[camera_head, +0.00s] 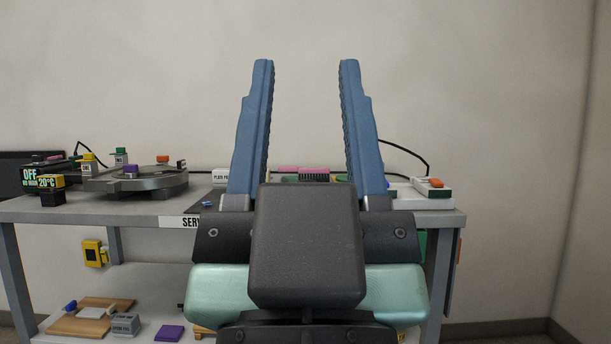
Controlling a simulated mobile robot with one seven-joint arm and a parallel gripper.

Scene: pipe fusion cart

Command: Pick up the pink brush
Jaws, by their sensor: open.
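A pink object with a darker, ridged front, which looks like the pink brush (315,171), lies on the cart's top shelf (140,207). It shows in the gap between my fingers, toward the back of the cart. My gripper (306,62) is open and empty in front of the cart, its two blue fingers pointing up in the picture. The brush appears beyond the fingers and apart from them. The gripper body hides the shelf in front of the brush.
A round grey metal device (145,183) with colored knobs stands on the left of the top. A display (43,182) reads OFF and 20°C. A white box with an orange knob (435,184) stands at right. The lower shelf holds a wooden board (90,317) and a purple block (169,333).

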